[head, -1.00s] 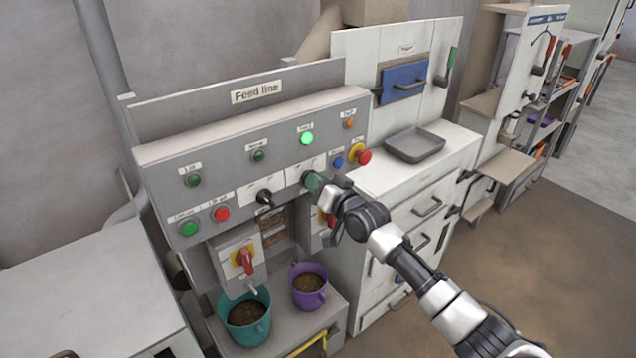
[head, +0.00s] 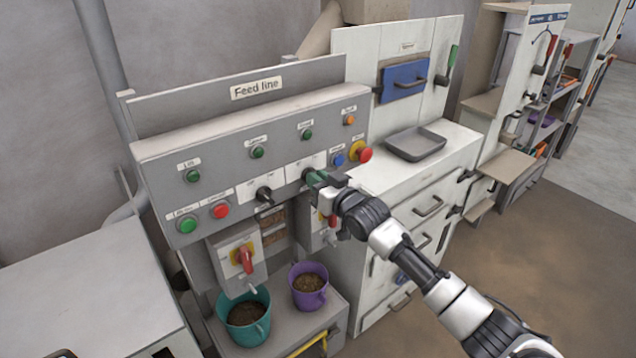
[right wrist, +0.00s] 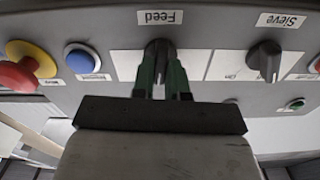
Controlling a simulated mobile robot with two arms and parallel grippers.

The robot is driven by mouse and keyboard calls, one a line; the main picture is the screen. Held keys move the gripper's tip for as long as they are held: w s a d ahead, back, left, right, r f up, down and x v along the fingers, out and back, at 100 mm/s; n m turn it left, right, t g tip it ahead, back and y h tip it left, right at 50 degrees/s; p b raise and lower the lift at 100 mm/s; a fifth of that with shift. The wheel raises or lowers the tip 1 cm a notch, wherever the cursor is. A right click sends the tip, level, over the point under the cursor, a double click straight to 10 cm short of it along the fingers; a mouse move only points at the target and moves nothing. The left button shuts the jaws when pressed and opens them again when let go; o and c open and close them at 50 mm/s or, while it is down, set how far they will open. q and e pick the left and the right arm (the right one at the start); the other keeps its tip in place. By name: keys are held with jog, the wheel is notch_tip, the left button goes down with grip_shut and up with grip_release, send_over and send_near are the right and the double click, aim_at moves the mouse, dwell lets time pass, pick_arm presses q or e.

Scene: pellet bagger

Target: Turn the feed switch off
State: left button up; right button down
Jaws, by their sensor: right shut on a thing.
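The feed switch is a dark rotary knob (right wrist: 158,46) under the upside-down "Feed" label in the right wrist view. It sits on the sloped grey Feed line panel (head: 160,150). My right gripper (head: 312,177) is shut on this knob, with its green fingers on either side of it; the fingers also show in the right wrist view (right wrist: 161,75). In the head view the gripper mostly hides the knob. The feed lamp (head: 307,134) above it is dark green and unlit. My left gripper is not in view.
The sieve knob (head: 264,194) is left of the feed knob. A blue button (head: 338,159) and a red mushroom button on a yellow collar (head: 364,154) are close on the right. A teal bucket (head: 262,330) and purple bucket (head: 322,297) stand below.

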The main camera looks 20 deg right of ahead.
jog(key=shift+a+n+b, duration=0.15)
jog(key=shift+n+b, duration=0.2)
jog(key=shift+n, duration=3.25)
jog(key=shift+f, duration=0.1)
jog(key=c, duration=1.1)
grip_release()
jog(key=shift+c, duration=0.2)
jog(key=shift+s, duration=0.1)
jog(key=b+v, duration=0.3)
jog(key=v, duration=0.7)
jog(key=shift+s, duration=0.35)
